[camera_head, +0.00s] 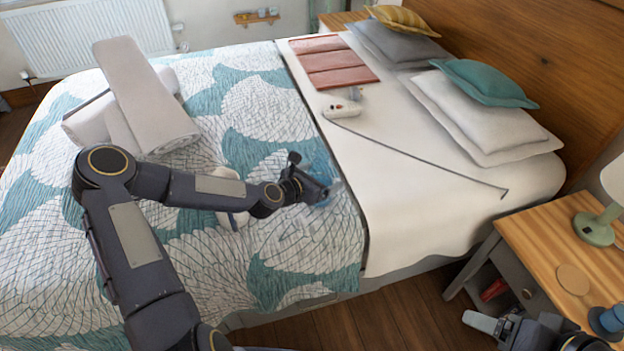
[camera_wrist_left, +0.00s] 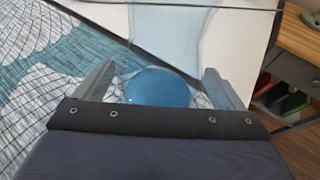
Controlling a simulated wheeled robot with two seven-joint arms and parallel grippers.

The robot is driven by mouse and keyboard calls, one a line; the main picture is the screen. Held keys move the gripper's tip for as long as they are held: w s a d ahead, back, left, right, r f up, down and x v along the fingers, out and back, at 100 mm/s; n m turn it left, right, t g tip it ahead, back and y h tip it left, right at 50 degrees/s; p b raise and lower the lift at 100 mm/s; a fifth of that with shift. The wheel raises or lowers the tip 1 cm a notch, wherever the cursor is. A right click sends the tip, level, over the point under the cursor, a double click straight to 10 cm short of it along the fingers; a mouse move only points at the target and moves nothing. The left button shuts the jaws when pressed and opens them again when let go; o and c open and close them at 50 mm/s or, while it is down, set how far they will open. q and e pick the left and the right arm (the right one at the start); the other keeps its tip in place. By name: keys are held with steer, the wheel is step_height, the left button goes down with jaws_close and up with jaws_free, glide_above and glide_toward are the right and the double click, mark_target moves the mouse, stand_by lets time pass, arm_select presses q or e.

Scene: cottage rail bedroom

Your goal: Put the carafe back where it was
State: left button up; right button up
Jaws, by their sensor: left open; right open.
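The carafe is clear, bluish glass. In the head view it (camera_head: 322,167) is on the bed, near the edge between the patterned cover and the white sheet, partly hidden by my left gripper (camera_head: 311,182). In the left wrist view the carafe (camera_wrist_left: 180,35) has a round blue part between the spread fingers of my left gripper (camera_wrist_left: 158,86). The fingers are open, one on each side; I cannot tell whether they touch the glass. My right gripper (camera_head: 490,323) is open at the lower right, beside the nightstand.
The wooden nightstand (camera_head: 535,225) at the right holds a green lamp (camera_head: 595,228), a round coaster (camera_head: 573,280) and a blue object (camera_head: 612,318). A white power strip (camera_head: 342,110) and its cable lie on the sheet. Rolled towels (camera_head: 145,95) and pillows (camera_head: 480,115) occupy the bed.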

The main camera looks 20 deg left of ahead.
arm_select(q)
steer(key=s+a+r+m+g, duration=0.1)
steer(key=s+r+m, duration=0.4)
steer(key=s+m, duration=0.5)
steer(key=s+a+r+m+g+y, duration=0.1)
steer(key=s+r+m+g, duration=0.2)
steer(key=s+m, duration=0.6)
steer(key=s+a+r+m+g, duration=0.1)
steer(key=s+r+m, duration=0.7)
steer(key=s, duration=0.8)
steer(key=m+g, duration=0.1)
steer(key=m, duration=0.1)
steer(key=shift+s+a+m+g+y, duration=0.25)
steer(key=shift+s+m+g+y, duration=0.05)
steer(key=shift+s+g+y, duration=0.1)
steer(key=shift+r, duration=0.1)
step_height(320, 180, up, 6)
steer(key=p, duration=0.6)
